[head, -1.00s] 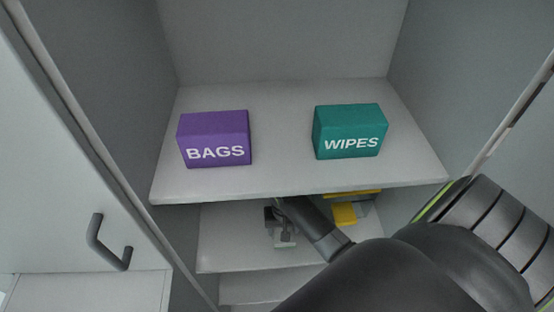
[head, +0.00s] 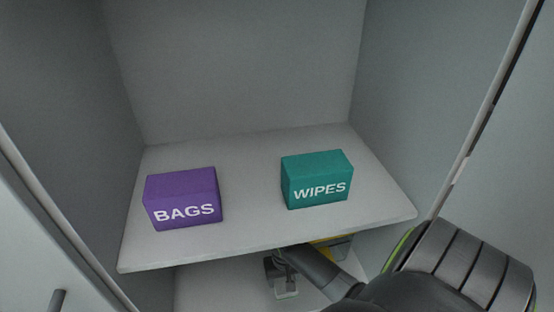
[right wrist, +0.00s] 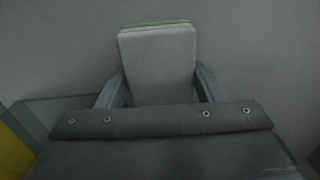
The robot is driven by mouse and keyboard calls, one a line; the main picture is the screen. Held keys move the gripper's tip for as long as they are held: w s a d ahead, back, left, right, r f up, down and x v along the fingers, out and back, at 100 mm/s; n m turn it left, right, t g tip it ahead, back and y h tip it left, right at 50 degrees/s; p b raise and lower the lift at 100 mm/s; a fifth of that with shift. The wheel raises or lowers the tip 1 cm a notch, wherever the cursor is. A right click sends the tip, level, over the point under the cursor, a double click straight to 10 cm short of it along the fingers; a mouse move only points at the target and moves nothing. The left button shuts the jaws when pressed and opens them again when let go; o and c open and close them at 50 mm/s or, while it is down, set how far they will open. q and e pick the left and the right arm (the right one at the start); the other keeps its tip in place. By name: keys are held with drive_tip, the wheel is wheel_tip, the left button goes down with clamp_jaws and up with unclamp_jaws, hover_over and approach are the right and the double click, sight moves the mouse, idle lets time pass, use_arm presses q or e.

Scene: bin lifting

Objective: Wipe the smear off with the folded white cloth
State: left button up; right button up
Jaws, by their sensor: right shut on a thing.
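My right gripper (head: 282,281) reaches in under the upper shelf of a cabinet, partly hidden by the shelf edge and my arm. In the right wrist view its two fingers (right wrist: 158,88) are shut on the folded white cloth (right wrist: 158,62), a pale flat block with a green far edge. No smear can be made out. My left gripper is not in view.
The upper shelf (head: 240,225) holds a purple BAGS box (head: 183,199) and a teal WIPES box (head: 317,180), with bare room between them. A yellow thing (head: 330,240) is partly hidden under the shelf beside my right arm. Cabinet walls close in both sides.

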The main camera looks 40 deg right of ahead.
sight(252, 290)
drive_tip(key=shift+s+d, duration=0.45)
drive_tip(key=shift+d, duration=0.35)
drive_tip(key=shift+w+a, duration=0.6)
drive_tip(key=shift+a, duration=0.35)
drive_tip(key=shift+w+a, duration=0.55)
drive_tip(key=shift+a, duration=0.35)
drive_tip(key=shift+w+a+f, duration=0.1)
drive_tip(key=shift+w+a, duration=0.3)
drive_tip(key=shift+a, duration=0.35)
drive_tip(key=shift+w+a+r, duration=0.1)
drive_tip(key=shift+w+a, duration=0.35)
drive_tip(key=shift+a, duration=0.35)
drive_tip(key=shift+w+a+f, duration=0.1)
drive_tip(key=shift+w+a, duration=0.3)
drive_tip(key=shift+a, duration=0.35)
drive_tip(key=shift+w+a, duration=0.65)
drive_tip(key=shift+a, duration=0.3)
drive_tip(key=shift+d, duration=0.1)
drive_tip(key=shift+r, duration=3.1)
